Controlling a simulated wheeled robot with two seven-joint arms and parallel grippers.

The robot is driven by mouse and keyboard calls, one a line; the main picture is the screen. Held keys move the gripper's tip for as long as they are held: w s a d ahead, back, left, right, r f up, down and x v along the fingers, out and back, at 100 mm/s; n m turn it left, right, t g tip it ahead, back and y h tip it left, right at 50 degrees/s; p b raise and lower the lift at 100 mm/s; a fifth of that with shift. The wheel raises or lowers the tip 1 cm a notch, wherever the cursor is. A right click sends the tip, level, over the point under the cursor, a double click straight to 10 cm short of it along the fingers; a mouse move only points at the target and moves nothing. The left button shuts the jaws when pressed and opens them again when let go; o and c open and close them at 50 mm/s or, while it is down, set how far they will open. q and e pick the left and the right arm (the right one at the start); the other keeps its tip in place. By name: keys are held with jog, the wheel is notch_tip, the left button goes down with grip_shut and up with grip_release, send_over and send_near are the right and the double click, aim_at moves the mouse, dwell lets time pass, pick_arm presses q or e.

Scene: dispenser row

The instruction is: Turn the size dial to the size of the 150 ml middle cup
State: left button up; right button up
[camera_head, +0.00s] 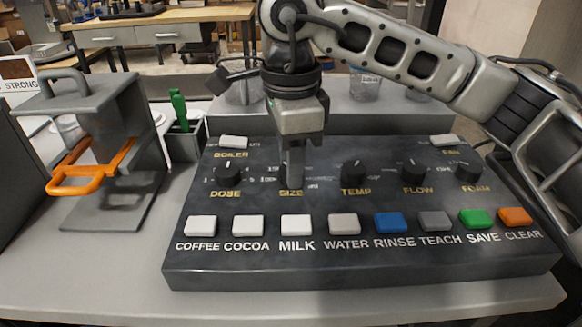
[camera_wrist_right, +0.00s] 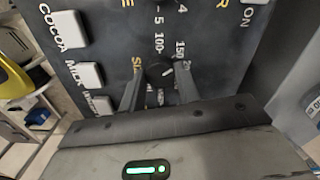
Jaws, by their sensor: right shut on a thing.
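The size dial (camera_wrist_right: 160,73) is a round black knob on the dark control panel (camera_head: 360,274), above the SIZE label. My right gripper (camera_head: 291,182) reaches down from above with its fingers on both sides of the dial, shut on it. In the right wrist view the two fingers (camera_wrist_right: 158,90) hold the dial, and a short white mark shows on its top. Printed numbers 100 and 150 show around it; a further number is partly hidden by a finger. I cannot tell exactly which number the mark meets. My left gripper is not in view.
Dose (camera_head: 228,173), temp (camera_head: 355,172), flow (camera_head: 414,170) and foam (camera_head: 466,172) dials flank it. Several coloured buttons line the panel's front. Clear vessels (camera_head: 365,88) stand behind, partly hidden. A grey stand with an orange handle (camera_head: 75,187) is at left.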

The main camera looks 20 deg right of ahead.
jog(key=shift+n+b, duration=0.35)
jog(key=shift+n, duration=0.55)
jog(key=shift+r, duration=0.1)
jog(key=o, duration=1)
